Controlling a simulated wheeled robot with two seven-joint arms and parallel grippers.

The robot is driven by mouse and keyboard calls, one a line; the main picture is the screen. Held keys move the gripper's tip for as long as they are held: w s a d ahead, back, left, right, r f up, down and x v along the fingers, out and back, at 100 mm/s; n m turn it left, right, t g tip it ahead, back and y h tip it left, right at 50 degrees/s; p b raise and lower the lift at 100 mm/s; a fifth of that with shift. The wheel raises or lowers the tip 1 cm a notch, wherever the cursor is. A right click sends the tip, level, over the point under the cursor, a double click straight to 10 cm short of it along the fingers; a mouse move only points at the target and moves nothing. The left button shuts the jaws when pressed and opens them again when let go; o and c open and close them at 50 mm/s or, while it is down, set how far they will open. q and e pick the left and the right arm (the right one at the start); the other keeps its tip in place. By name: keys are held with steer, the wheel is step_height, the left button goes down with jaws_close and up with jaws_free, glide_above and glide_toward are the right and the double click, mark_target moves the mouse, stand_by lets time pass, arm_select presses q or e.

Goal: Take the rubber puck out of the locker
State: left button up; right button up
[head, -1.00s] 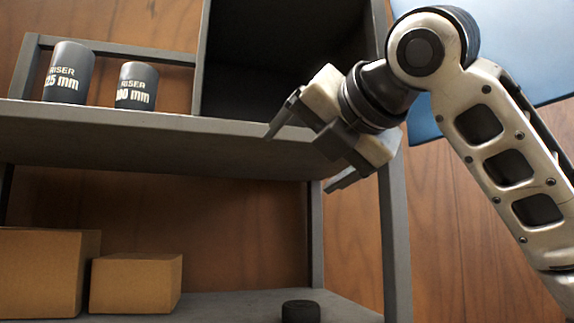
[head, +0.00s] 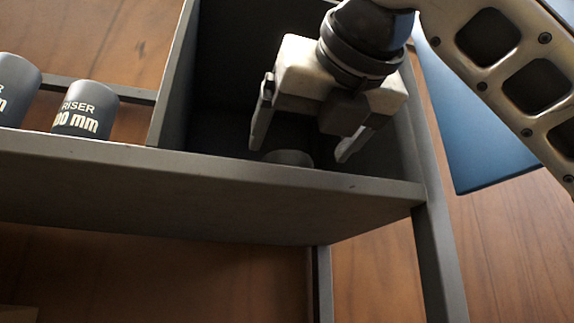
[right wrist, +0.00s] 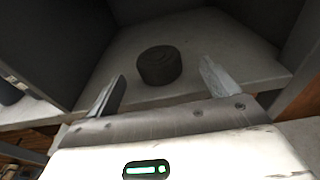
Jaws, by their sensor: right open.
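The locker (head: 172,105) is a dark grey open-fronted box on the upper shelf. A dark round puck (head: 288,158) sits on its floor; the head view shows only its top, above the shelf's front edge. In the right wrist view the whole puck (right wrist: 160,66) shows, lying flat. My right gripper (head: 302,152) is at the locker's opening, pointing down and inward, with its fingers apart. In the right wrist view the puck lies ahead, between the directions of the two open fingers (right wrist: 163,76), and nothing is held. My left gripper is not in view.
A dark riser cylinder (head: 86,110) stands left of the locker, with another riser (head: 14,92) beside it. The shelf's front edge (head: 200,170) runs below the gripper. A blue panel (head: 480,130) is at the right, beside the locker and behind my right arm.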

steer(key=p+x, duration=0.1)
steer(key=x, duration=0.5)
steer(key=shift+w+a+f, duration=0.15)
steer(key=shift+a+f, duration=0.05)
steer(key=shift+f, duration=0.05)
steer(key=shift+c, duration=0.4)
steer(key=c, duration=1.1)
